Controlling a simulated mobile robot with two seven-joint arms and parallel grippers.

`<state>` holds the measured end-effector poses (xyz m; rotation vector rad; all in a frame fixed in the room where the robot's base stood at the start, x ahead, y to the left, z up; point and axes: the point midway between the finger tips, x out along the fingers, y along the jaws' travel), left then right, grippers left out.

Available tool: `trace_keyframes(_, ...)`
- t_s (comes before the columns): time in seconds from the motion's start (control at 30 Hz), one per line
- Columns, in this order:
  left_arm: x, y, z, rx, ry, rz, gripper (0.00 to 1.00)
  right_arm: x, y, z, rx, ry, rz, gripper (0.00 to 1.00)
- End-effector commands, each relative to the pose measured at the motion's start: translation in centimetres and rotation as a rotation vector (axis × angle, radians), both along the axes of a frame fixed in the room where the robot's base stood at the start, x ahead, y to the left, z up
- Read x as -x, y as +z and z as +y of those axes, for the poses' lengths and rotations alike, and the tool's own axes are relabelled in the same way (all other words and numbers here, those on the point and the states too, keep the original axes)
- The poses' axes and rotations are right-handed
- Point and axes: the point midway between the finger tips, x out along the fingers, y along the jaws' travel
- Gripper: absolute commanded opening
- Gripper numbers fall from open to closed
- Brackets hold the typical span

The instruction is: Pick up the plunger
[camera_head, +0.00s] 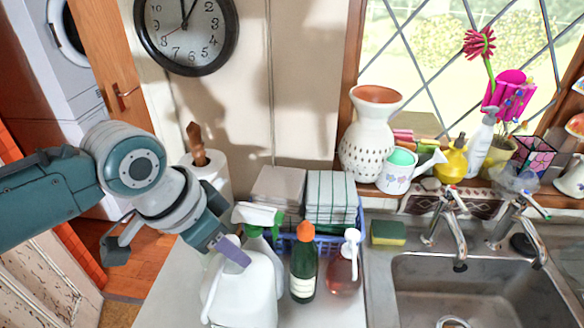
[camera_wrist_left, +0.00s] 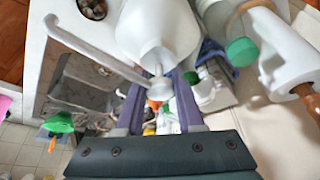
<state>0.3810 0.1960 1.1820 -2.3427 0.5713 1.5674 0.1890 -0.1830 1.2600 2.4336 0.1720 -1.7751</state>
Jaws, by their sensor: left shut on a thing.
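A large white jug (camera_head: 256,295) stands on the counter at the lower middle of the head view. It also fills the top of the left wrist view (camera_wrist_left: 158,28). A white pump top with a long thin spout (camera_wrist_left: 95,50) sits over its neck; this looks like the plunger. My left gripper (camera_head: 235,252) reaches down to the jug's top. In the wrist view its purple fingers (camera_wrist_left: 160,95) are shut around the pump top, whose gripped part is partly hidden. My right gripper is not in view.
A green-and-white spray bottle (camera_head: 258,216), a green bottle (camera_head: 303,265) and a pink soap bottle (camera_head: 343,272) stand close by. A blue basket (camera_head: 328,246) with towels, a paper roll (camera_head: 211,172) and the sink (camera_head: 480,285) surround them. The counter's front left is clear.

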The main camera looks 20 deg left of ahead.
Motion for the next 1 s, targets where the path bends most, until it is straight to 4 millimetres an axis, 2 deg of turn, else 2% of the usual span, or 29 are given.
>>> trace_keyframes(0.03, -0.4, 0.5, -0.1, 0.004, 0.0, -0.013, 0.0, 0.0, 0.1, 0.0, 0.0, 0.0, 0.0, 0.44)
trace_keyframes(0.23, -0.4, 0.2, -0.1, 0.005, 0.001, -0.013, 0.0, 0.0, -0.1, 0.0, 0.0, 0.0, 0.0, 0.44)
trace_keyframes(0.27, 0.0, -0.1, 0.0, 0.001, 0.0, 0.0, 0.39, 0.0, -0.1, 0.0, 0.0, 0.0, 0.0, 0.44)
trace_keyframes(0.5, 0.0, -0.1, 0.0, 0.001, 0.0, 0.0, 0.66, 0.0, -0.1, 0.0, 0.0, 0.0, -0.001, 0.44)
trace_keyframes(0.83, 0.0, 0.3, 0.0, 0.0, 0.0, -0.001, 0.67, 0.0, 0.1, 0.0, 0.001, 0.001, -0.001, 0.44)
trace_keyframes(1.0, 0.7, 2.2, 0.4, 0.0, -0.001, -0.003, 0.67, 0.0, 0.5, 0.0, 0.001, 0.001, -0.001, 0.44)
